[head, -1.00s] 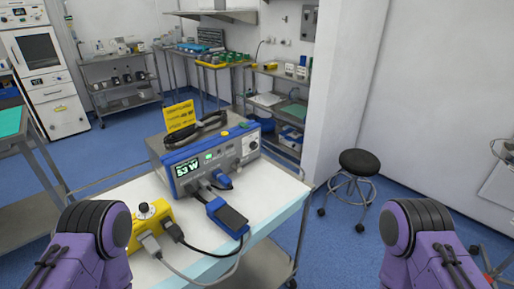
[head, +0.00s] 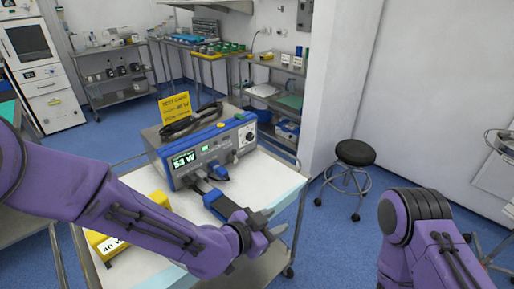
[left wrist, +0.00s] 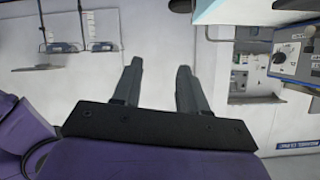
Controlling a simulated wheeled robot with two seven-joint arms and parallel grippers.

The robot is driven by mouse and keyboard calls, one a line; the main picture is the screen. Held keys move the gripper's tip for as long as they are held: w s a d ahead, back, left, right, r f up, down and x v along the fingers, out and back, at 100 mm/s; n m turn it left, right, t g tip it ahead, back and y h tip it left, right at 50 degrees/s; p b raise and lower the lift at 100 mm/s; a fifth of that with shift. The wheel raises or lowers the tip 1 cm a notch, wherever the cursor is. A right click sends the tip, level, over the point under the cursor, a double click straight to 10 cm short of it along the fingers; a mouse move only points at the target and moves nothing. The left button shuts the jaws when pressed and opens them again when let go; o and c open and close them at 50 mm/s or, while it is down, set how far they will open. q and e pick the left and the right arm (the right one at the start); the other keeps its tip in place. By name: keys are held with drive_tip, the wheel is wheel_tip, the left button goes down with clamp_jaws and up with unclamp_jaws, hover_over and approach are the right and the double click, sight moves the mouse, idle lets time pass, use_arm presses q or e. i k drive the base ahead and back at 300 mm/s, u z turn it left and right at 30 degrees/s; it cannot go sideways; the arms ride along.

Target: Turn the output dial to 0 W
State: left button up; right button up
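The blue and grey generator (head: 208,150) stands on the white-topped cart, with a green display (head: 183,160) that seems to read 53 W.
A yellow box (head: 106,243) with a 40 W label is partly behind my left arm. A blue handheld unit (head: 217,203) and cables lie before the generator. A yellow sign (head: 175,107) and black cable sit on top. A black stool (head: 356,153) stands at right.

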sight(250, 137)
drive_tip(key=z, duration=1.45)
drive_tip(key=i, duration=3.15)
drive_tip(key=u, duration=2.8)
drive_tip(key=i, duration=0.5)
drive_tip(key=u, duration=1.8)
